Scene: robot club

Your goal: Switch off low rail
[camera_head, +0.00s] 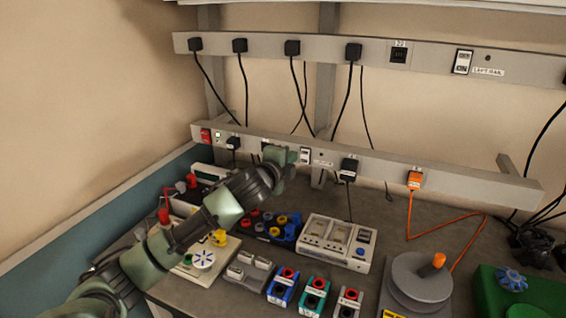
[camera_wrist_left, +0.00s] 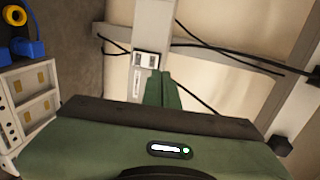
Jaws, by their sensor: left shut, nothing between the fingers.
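The low rail (camera_head: 450,186) is a long grey strip with sockets along the back of the bench. A small black and white switch (camera_head: 305,155) sits near its middle, with a white label to its right. The switch also shows in the left wrist view (camera_wrist_left: 146,60), just beyond my fingers. My left gripper (camera_head: 287,154) is shut and empty, its tip at the rail just left of the switch in the head view. Its green fingers show in the wrist view (camera_wrist_left: 163,88). I cannot tell whether they touch the switch, nor its position. My right gripper is not in view.
A black plug (camera_head: 348,168) and an orange plug (camera_head: 415,179) sit in the low rail. A red switch (camera_head: 205,136) is at its left end. The upper rail (camera_head: 420,58) carries several black plugs. Below stand a meter box (camera_head: 338,242) and a grey reel (camera_head: 415,280).

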